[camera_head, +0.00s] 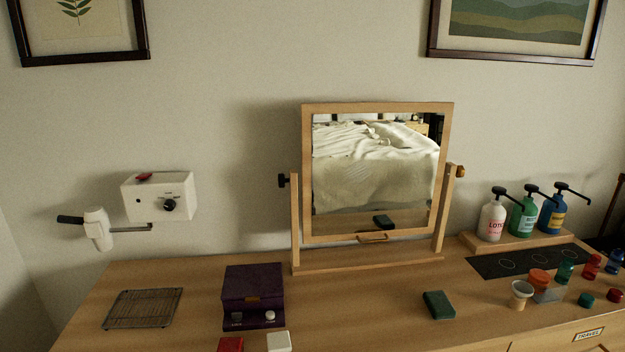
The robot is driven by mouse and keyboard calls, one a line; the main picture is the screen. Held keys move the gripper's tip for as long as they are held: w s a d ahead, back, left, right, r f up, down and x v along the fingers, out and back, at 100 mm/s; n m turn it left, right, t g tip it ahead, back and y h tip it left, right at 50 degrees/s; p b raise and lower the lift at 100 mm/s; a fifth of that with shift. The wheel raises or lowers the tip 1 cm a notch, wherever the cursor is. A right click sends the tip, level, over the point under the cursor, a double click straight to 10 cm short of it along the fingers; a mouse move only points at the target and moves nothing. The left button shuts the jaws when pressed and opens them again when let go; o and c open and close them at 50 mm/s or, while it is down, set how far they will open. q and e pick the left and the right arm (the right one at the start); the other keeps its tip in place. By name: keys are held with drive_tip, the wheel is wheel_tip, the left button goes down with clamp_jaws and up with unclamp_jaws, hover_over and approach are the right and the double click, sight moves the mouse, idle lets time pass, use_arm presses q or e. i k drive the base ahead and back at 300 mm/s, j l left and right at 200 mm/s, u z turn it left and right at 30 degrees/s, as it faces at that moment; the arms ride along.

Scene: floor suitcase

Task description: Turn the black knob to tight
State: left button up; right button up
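A black knob (283,181) sits on the left post of the tilting mirror (450,108), at the pivot. Its setting is too small to read. An orange-brown knob (460,171) sits at the pivot on the right post. The mirror has a light wood frame and leans slightly; it stands on the dresser and reflects a bed. Another black knob (169,205) is on the front of a white wall box (146,184) at the left. Neither of my grippers shows in the head view.
On the wooden dresser (370,310) are a wire rack (143,308), a purple box (253,290), a dark green block (438,305) and small coloured bottles and caps at the right. Several pump bottles (523,216) stand on a wooden riser. The surface before the mirror is mostly clear.

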sight(283, 181)
drive_tip(key=j+z, duration=0.1)
drive_tip(key=j, duration=1.05)
drive_tip(key=i+j+z, duration=0.5)
drive_tip(key=z, duration=0.15)
